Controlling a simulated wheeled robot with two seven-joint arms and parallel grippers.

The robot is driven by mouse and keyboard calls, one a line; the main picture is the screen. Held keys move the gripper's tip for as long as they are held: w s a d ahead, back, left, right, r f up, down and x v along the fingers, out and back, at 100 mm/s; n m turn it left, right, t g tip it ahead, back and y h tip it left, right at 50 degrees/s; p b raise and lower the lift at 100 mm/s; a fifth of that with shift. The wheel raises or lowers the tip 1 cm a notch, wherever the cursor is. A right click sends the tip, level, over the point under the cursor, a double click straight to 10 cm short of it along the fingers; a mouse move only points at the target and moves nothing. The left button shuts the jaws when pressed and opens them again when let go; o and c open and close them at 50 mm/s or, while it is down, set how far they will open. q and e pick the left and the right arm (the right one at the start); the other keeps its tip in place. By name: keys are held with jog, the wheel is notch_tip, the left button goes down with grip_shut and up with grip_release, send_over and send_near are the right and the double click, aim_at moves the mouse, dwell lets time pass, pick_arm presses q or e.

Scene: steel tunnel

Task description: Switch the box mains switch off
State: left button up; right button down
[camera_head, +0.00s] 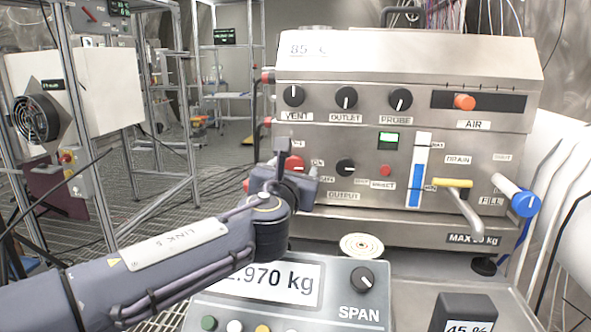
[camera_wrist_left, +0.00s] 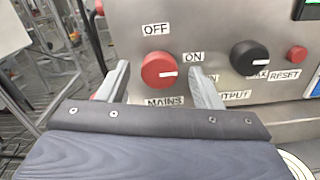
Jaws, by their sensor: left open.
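The box (camera_head: 400,130) is a steel cabinet with knobs and labels on its front. Its mains switch is a round red knob (camera_wrist_left: 158,70) above the MAINS label (camera_wrist_left: 164,102). The OFF label (camera_wrist_left: 156,29) is above the knob, and the ON label (camera_wrist_left: 193,57) is to its upper right. The knob's white mark points right, on the ON side. My left gripper (camera_wrist_left: 160,68) is open, with one finger on each side of the knob in the wrist view; contact cannot be told. In the head view my left gripper (camera_head: 286,162) partly hides the red knob.
A black output knob (camera_wrist_left: 249,55) and red reset button (camera_wrist_left: 297,53) are right of the mains knob. A yellow-handled lever (camera_head: 453,183) and blue-ended fill handle (camera_head: 524,204) project at the right. A scale (camera_head: 345,300) stands below my forearm.

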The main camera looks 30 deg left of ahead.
pick_arm(q)
jog(key=shift+x, duration=1.1)
jog(key=shift+c, duration=0.2)
jog(key=c, duration=0.9)
jog(key=shift+c, duration=0.2)
